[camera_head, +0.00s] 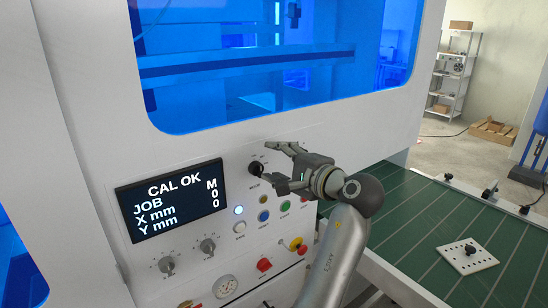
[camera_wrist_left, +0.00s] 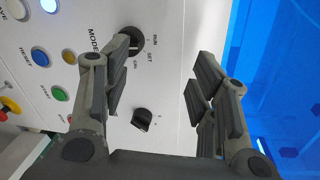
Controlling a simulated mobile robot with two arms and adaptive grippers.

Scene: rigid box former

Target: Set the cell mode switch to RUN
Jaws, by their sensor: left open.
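The mode switch (camera_head: 255,169) is a black rotary knob on the white control panel, beside the word MODE. My left gripper (camera_head: 271,167) is open and empty in front of the panel, just right of the switch. In the left wrist view the gripper (camera_wrist_left: 162,58) has its fingers spread, with the switch by the left fingertip. I cannot tell whether they touch. My right gripper is not in view.
A second black knob (camera_wrist_left: 142,120) is near the switch. Coloured buttons (camera_head: 263,216), a red-and-yellow stop button (camera_head: 298,244) and dials crowd the panel below. A green table (camera_head: 420,225) with a white plate (camera_head: 467,256) lies right.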

